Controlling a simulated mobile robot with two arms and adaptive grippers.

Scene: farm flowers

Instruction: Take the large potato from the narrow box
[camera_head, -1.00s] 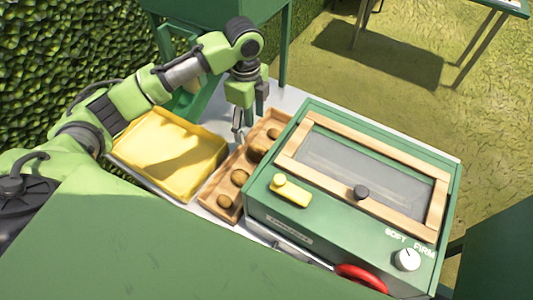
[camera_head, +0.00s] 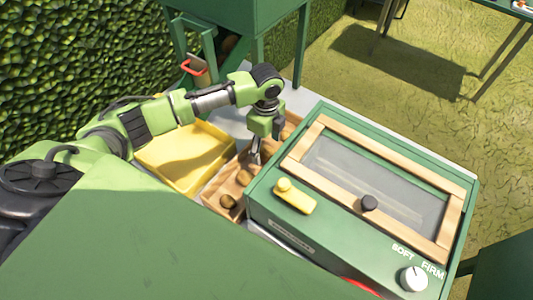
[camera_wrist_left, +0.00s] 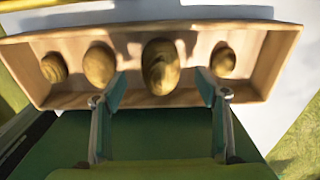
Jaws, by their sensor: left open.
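The narrow box (camera_head: 211,192) is a shallow wooden tray between the yellow tray and the green machine. In the left wrist view the narrow box (camera_wrist_left: 140,101) holds several potatoes in a row. The large potato (camera_wrist_left: 161,66) is the biggest, third from the left. My left gripper (camera_head: 254,158) reaches down over the box and hides part of it. In the left wrist view the open fingers of my left gripper (camera_wrist_left: 160,90) stand either side of the large potato's near end. Whether they touch it I cannot tell. My right gripper is not in view.
The green machine (camera_head: 290,228) with a wood-framed lid, yellow handle and dial stands close right of the box. A yellow tray (camera_head: 170,171) lies on its left. A green stand (camera_head: 230,22) rises behind. A hedge (camera_head: 80,60) borders the left.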

